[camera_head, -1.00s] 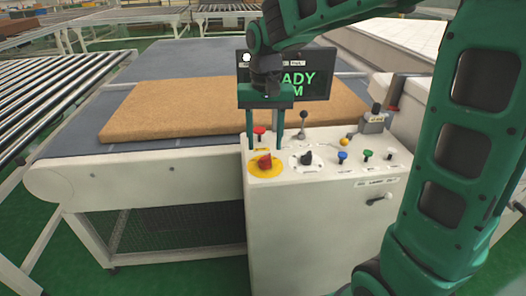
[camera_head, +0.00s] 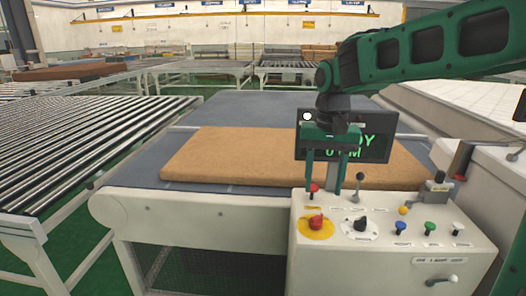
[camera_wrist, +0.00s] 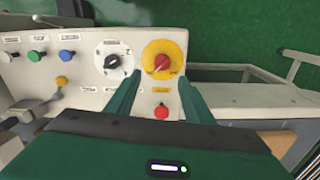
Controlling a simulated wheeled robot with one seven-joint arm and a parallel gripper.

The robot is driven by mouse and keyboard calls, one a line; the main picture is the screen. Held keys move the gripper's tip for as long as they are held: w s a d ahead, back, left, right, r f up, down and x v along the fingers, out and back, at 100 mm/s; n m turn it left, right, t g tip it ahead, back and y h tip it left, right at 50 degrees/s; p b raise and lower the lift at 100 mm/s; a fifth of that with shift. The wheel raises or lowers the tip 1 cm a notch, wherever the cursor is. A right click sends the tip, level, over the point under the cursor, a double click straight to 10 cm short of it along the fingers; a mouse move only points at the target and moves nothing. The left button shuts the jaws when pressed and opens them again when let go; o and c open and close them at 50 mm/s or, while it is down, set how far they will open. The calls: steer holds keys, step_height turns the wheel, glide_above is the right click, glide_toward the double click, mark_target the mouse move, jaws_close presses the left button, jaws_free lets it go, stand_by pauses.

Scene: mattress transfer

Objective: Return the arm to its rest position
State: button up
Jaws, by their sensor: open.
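My green arm (camera_head: 440,50) reaches in from the right in the head view. My gripper (camera_head: 324,186) hangs over the back left of the white control panel (camera_head: 385,215), its two fingers apart and empty. In the wrist view the gripper (camera_wrist: 157,90) points toward the red-and-yellow switch (camera_wrist: 163,62), with a red button (camera_wrist: 161,112) showing between the fingers. Whether a fingertip touches the panel, I cannot tell.
A brown mattress (camera_head: 230,160) lies on the grey conveyor (camera_head: 240,108) behind the panel. A screen (camera_head: 375,140) with green letters stands behind the gripper. The panel carries a lever (camera_head: 358,186) and several knobs. A roller conveyor (camera_head: 70,140) is at left.

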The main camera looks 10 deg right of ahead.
steer(key=s+d+f+m, duration=0.2)
steer(key=s+d+f, duration=0.1)
steer(key=s+d, duration=0.95)
steer(key=s+d+f, duration=0.2)
steer(key=s+f, duration=0.1)
steer(key=s, duration=0.4)
steer(key=s+d+f, duration=0.3)
steer(key=s, duration=0.3)
steer(key=shift+s, duration=0.4)
steer(key=shift+d, duration=0.1)
steer(key=shift+w+f, duration=0.3)
steer(key=shift+w, duration=0.35)
steer(key=shift+d, duration=0.1)
